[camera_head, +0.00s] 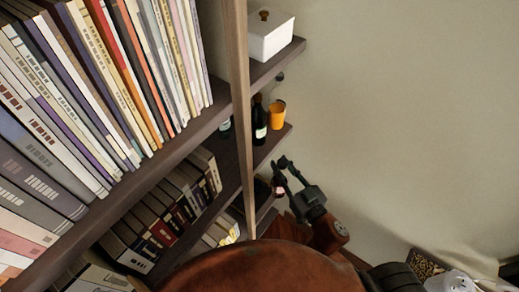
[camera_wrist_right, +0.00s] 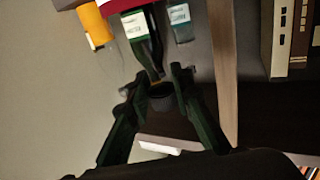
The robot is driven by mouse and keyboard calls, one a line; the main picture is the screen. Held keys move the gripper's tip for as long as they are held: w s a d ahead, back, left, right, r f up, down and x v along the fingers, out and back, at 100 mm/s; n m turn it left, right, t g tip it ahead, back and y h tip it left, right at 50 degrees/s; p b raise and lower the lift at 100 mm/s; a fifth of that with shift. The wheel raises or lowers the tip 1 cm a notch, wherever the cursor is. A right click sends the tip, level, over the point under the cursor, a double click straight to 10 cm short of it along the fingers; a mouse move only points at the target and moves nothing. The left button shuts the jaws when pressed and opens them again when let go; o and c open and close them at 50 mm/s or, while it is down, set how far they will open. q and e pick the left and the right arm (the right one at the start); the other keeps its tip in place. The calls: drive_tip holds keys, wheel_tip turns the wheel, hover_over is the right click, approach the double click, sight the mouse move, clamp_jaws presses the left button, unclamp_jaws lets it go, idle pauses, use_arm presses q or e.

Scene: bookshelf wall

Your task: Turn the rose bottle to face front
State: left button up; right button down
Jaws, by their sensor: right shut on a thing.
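The rose bottle (camera_head: 278,190) shows as a small pinkish and dark shape on the lower shelf in the head view, largely hidden by my gripper and too small to read. My right gripper (camera_head: 280,167) reaches to it from the wall side. In the right wrist view my right gripper (camera_wrist_right: 155,88) has its two fingers closed around a dark round part between the tips, which looks like the bottle's top. Which way its label faces cannot be told. My left gripper is not in view.
A dark bottle (camera_head: 260,122) and an orange cup (camera_head: 277,115) stand on the shelf above. A white box (camera_head: 268,38) is higher up. A wooden post (camera_head: 241,100) and rows of books (camera_head: 90,80) lie left of the gripper. The bare wall (camera_head: 400,120) leaves room at right.

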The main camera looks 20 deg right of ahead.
drive_tip(key=shift+n+y, duration=0.6)
drive_tip(key=shift+y, duration=0.2)
drive_tip(key=r+p, duration=0.1)
drive_tip(key=r, duration=0.2)
drive_tip(key=r+p, duration=0.2)
drive_tip(key=r, duration=0.1)
drive_tip(key=r+p, duration=0.2)
drive_tip(key=r, duration=0.1)
drive_tip(key=shift+w+a+r, duration=0.25)
drive_tip(key=shift+a, duration=0.05)
use_arm(q)
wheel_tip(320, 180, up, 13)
drive_tip(key=p, duration=0.6)
use_arm(e)
wheel_tip(320, 180, up, 8)
drive_tip(key=g+y, duration=0.1)
use_arm(q)
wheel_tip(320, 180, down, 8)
drive_tip(key=b, duration=0.7)
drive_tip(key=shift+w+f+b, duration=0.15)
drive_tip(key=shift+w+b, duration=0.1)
drive_tip(key=shift+b, duration=0.1)
use_arm(e)
drive_tip(key=w+a+f, duration=0.3)
drive_tip(key=w+f, duration=0.9)
drive_tip(key=w, duration=0.2)
drive_tip(key=shift+f+n, duration=0.35)
drive_tip(key=shift+n, duration=0.05)
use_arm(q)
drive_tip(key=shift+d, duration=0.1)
